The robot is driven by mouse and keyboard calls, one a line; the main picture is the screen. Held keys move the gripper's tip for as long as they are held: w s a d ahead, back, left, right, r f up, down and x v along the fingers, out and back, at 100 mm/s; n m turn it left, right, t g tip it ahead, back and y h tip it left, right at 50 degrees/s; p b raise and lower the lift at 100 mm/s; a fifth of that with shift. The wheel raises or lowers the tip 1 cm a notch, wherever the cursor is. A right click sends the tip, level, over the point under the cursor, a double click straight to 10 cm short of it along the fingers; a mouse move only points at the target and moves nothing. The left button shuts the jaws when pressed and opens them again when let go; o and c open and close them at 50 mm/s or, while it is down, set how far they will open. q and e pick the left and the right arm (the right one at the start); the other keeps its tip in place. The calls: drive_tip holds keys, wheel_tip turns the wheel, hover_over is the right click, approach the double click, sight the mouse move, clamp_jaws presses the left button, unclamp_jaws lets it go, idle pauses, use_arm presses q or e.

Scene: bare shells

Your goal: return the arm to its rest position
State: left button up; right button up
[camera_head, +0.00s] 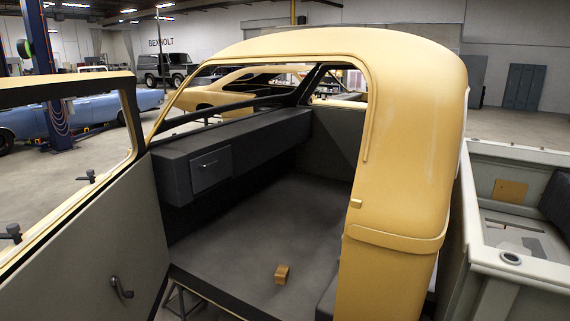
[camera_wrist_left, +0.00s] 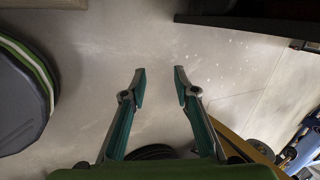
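My left gripper (camera_wrist_left: 158,75) shows in the left wrist view with its two teal fingers spread apart. Nothing is between the fingertips, and bare grey floor lies behind them. Neither arm and neither gripper shows in the head view. My right gripper is in no view. In the head view a yellow vehicle shell (camera_head: 405,130) stands in front of me with its grey-lined door (camera_head: 90,235) swung out at the left. A small orange-brown block (camera_head: 282,274) sits on the grey cabin floor (camera_head: 265,235).
A dark dashboard with a glove box (camera_head: 211,169) runs across the cabin. An open pale truck bed (camera_head: 530,255) stands at the right. A blue car (camera_head: 95,112) is beyond the door. The left wrist view shows a round dark object (camera_wrist_left: 18,95) at left and a dark edge (camera_wrist_left: 250,22) above right.

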use_arm(q)
drive_tip(key=s+d+f+n+h, duration=0.15)
drive_tip(key=d+f, duration=0.25)
drive_tip(key=d, duration=1.3)
drive_tip(key=s+d+f+h, duration=0.1)
drive_tip(key=d+f+h, duration=0.2)
drive_tip(key=d, duration=1.4)
wheel_tip(320, 180, down, 22)
drive_tip(key=b, duration=2.2)
drive_tip(key=shift+f, duration=0.15)
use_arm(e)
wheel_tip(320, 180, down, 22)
use_arm(q)
drive_tip(key=shift+w, duration=0.1)
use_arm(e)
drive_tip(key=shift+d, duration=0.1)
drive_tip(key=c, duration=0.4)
use_arm(q)
drive_tip(key=shift+w, duration=0.15)
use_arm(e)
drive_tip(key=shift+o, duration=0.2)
